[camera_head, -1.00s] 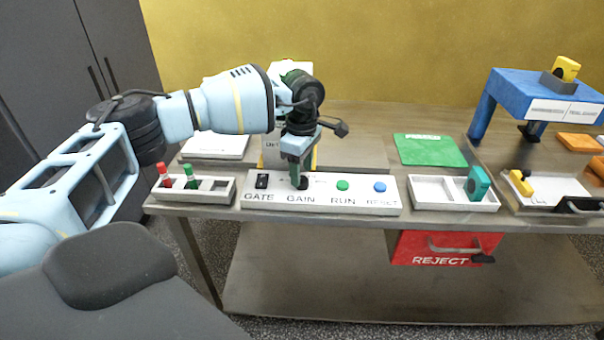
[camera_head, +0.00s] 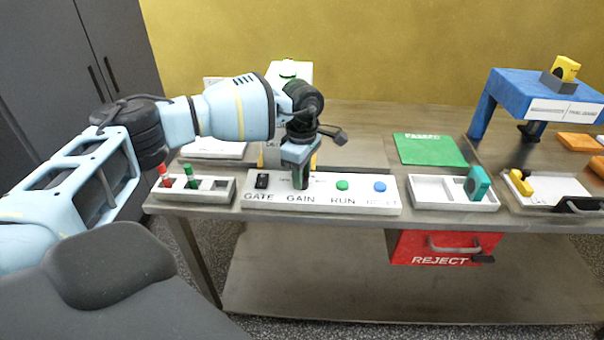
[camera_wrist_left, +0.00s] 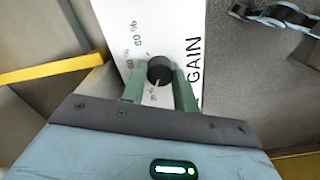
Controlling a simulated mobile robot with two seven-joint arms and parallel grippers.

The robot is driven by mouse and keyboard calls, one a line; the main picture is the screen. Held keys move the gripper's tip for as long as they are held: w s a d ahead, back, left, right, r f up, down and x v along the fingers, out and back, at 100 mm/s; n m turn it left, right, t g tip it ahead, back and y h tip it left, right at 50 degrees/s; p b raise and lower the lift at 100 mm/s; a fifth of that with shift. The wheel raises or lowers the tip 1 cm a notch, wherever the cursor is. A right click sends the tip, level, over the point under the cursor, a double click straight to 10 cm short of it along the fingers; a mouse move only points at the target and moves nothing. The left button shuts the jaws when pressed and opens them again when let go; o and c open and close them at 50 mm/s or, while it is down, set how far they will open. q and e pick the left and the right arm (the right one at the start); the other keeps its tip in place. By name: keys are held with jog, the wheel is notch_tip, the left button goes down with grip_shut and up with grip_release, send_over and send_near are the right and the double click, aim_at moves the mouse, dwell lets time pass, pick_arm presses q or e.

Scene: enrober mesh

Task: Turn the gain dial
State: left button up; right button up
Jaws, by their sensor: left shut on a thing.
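The gain dial (camera_wrist_left: 160,70) is a round black knob with a pale pointer line, on the white control panel (camera_head: 325,202) above the word GAIN. In the left wrist view it sits between the two green fingers of my left gripper (camera_wrist_left: 160,88), which are shut on it. In the head view my left gripper (camera_head: 300,184) points down at the panel over GAIN and hides the dial. Small scale marks show beside the dial in the wrist view. My right gripper is not in view.
A black GATE switch (camera_head: 262,181) is left of the gripper; a green RUN button (camera_head: 342,185) and a blue button (camera_head: 380,187) are to the right. A tray with red and green pegs (camera_head: 222,197) stands left of the panel. A white two-part tray (camera_head: 430,192) stands right.

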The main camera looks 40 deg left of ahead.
pick_arm(q)
jog(key=shift+m, duration=0.3)
jog(key=m, duration=0.3)
jog(key=shift+m, duration=1.2)
jog(key=shift+m+b, duration=0.3)
jog(key=shift+m, duration=0.5)
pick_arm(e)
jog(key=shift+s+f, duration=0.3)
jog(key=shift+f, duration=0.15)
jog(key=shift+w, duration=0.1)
pick_arm(q)
jog(key=o, duration=1)
jog(key=shift+c, duration=0.2)
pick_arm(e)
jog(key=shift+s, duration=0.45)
